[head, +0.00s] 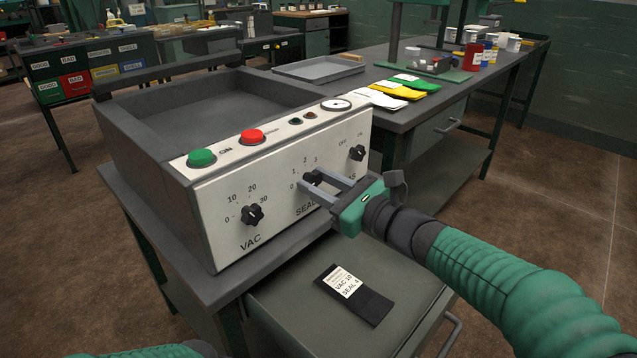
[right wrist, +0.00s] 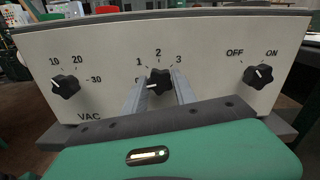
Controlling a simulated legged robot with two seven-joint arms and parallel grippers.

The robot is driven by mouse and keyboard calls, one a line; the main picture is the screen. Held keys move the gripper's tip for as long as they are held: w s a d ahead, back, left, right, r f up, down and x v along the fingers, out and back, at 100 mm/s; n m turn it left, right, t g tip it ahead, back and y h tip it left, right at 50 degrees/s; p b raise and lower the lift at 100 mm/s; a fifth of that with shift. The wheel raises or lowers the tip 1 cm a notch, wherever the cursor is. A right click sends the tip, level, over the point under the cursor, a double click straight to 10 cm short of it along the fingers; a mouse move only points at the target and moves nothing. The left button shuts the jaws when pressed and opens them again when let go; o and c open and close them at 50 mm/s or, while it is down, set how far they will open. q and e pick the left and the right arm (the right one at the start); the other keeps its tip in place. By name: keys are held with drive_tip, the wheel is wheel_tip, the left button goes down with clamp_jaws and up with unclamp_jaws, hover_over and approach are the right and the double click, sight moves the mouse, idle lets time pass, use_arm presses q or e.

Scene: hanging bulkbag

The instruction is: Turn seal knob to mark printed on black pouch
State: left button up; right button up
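The black seal knob (head: 313,177) is on the white front panel of the machine, also seen in the right wrist view (right wrist: 159,84). Its white line points left and slightly down, near the 0. My right gripper (head: 318,182) has its two fingers on either side of this knob; I cannot tell whether they press on it. The black pouch (head: 367,306) lies on the grey surface below the machine. Its white label appears to read VAC 10, SEAL 4. Only part of my left arm shows at the bottom edge; its gripper is out of view.
The VAC knob (head: 252,215) is left of the seal knob, and the ON/OFF knob (head: 357,153) is right of it. Green (head: 201,158) and red (head: 252,136) buttons and a gauge (head: 336,104) sit along the top edge. A workbench (head: 400,113) stands behind right.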

clamp_jaws()
